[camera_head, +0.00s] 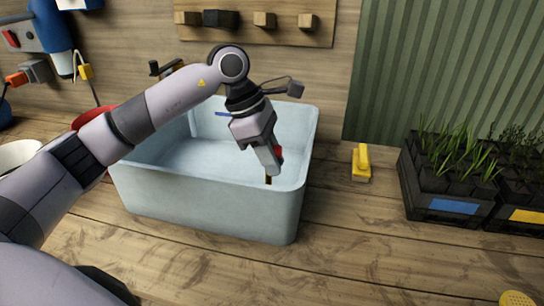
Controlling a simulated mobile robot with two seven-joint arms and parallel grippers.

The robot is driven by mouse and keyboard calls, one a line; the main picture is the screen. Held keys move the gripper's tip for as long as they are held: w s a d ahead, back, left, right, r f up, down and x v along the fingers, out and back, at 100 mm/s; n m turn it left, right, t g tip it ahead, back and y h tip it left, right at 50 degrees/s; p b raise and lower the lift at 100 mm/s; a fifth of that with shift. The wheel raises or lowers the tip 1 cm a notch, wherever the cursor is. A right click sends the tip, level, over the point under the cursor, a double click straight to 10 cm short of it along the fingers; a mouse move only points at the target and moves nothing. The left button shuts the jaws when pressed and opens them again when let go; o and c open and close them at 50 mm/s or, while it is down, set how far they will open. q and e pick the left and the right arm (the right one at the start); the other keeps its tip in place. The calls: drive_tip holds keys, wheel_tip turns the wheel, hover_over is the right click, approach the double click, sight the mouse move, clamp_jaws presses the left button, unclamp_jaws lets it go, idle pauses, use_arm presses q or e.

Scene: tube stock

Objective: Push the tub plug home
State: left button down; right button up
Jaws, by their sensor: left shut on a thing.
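A pale blue tub (205,200) stands on the wooden bench in the middle of the view. My left gripper (270,172) reaches over it from the left and points down inside its front right part. The gripper is shut on a small dark piece (268,180) that shows just below the fingertips, most likely the tub plug; a bit of red shows beside the fingers. The gripper hides most of this piece, and the drain hole cannot be seen. I cannot tell whether the piece touches the tub floor. My right gripper is not in view.
A yellow-handled brush or block (361,160) stands right of the tub. Black seedling trays (430,200) stand further right. A red bowl (92,117) and a white bowl (17,154) are at the left.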

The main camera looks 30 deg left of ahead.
use_arm(q)
drive_tip(key=shift+f+b, duration=0.3)
drive_tip(key=shift+b, duration=0.05)
idle(0.9)
idle(0.3)
drive_tip(key=c, duration=1)
unclamp_jaws()
drive_tip(key=shift+o, duration=0.2)
drive_tip(key=v, duration=0.6)
drive_tip(key=shift+a+r, duration=0.1)
drive_tip(key=shift+r, duration=0.05)
drive_tip(key=shift+s+a+r, duration=0.1)
drive_tip(key=shift+a+r, duration=0.05)
drive_tip(key=shift+r, duration=0.2)
